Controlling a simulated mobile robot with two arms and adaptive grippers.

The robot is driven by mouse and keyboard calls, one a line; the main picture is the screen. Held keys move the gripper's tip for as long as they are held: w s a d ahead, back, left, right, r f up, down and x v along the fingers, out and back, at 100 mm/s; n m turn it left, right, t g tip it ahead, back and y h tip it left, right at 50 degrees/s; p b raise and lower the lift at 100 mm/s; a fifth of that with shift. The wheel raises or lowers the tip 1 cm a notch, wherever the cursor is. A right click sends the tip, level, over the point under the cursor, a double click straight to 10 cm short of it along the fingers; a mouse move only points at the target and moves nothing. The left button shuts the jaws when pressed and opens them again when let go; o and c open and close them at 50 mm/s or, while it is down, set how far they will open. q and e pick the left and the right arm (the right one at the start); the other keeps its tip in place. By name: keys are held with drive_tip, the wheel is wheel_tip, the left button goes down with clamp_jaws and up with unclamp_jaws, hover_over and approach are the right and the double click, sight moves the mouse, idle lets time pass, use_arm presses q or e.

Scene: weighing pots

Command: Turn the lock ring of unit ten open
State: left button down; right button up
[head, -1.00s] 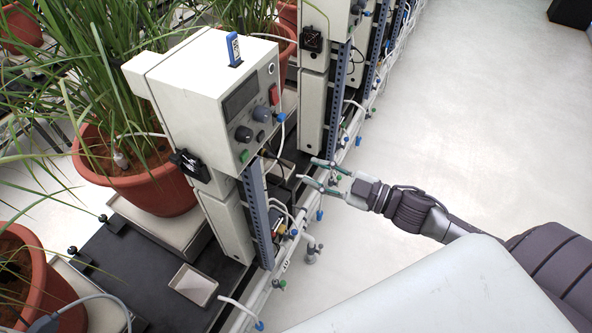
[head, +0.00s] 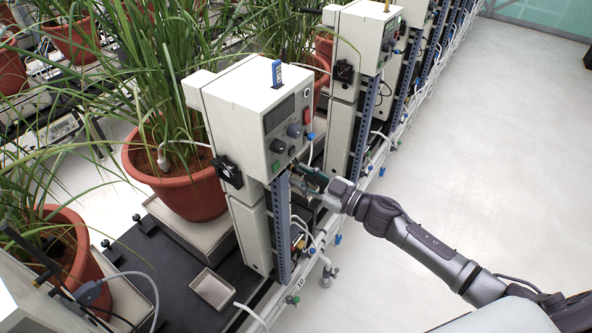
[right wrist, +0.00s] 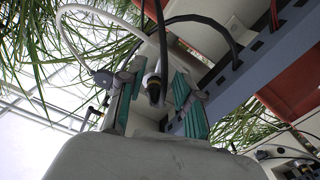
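The unit with a white control box (head: 235,98) stands above a rail, and a label reading "10" (head: 299,282) sits below it. My right gripper (head: 308,174) reaches in from the right, close under the box's front. In the right wrist view, its two teal-padded fingers (right wrist: 156,102) stand apart. A dark cable connector with a pale metallic ring (right wrist: 153,68) lies between them in the picture. I see gaps on both sides of it and cannot tell how deep it sits between the fingers. In the head view, the connector is not clear. My left gripper is not in view.
A blue-grey perforated post (head: 282,228) runs below the box, beside hoses and valves. Potted grasses, one in a red pot (head: 180,190), stand left. A small tray (head: 213,289) lies on the dark base. More units continue behind. The floor (head: 480,150) at right is clear.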

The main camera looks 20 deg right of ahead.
drive_tip(key=shift+x, duration=1.05)
clamp_jaws()
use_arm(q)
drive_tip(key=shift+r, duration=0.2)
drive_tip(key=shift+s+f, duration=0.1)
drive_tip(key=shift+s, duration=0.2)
use_arm(e)
drive_tip(key=n, duration=0.3)
drive_tip(key=shift+w+d+r+n, duration=0.25)
drive_tip(key=shift+r+n, duration=0.05)
drive_tip(key=shift+n, duration=0.1)
